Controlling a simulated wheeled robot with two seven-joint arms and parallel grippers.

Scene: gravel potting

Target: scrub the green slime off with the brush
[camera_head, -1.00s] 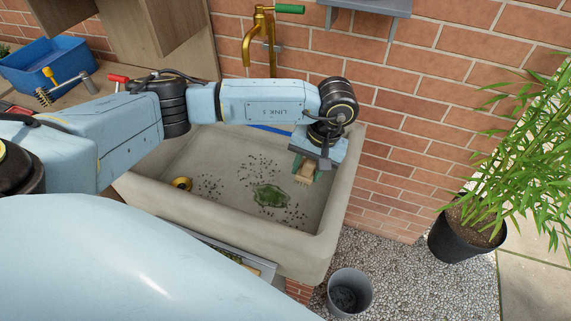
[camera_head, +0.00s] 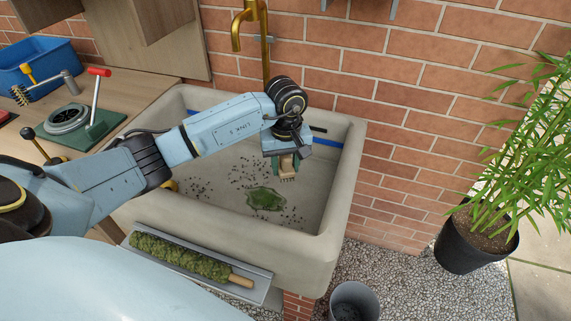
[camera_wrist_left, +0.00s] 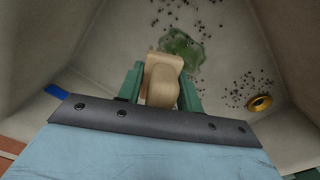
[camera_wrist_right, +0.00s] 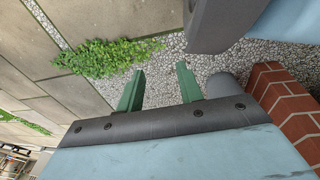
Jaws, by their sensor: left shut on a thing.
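A patch of green slime (camera_head: 265,199) lies on the floor of the stone sink (camera_head: 335,205), with dark specks scattered around it. It also shows in the left wrist view (camera_wrist_left: 183,50). My left gripper (camera_head: 284,163) is shut on a wooden brush (camera_wrist_left: 163,80), held above the sink floor, behind and slightly right of the slime in the head view. The brush's pale bristles (camera_head: 288,177) point down and look apart from the slime. My right gripper (camera_wrist_right: 160,88) is open and empty over gravel, outside the sink; it does not show in the head view.
A brass tap (camera_head: 250,30) rises behind the sink. A metal tray (camera_head: 262,288) with a mossy roll sits at the sink's front. A grey bucket (camera_head: 354,300) and a potted bamboo (camera_head: 468,240) stand to the right. A brass drain (camera_wrist_left: 260,103) lies in the sink.

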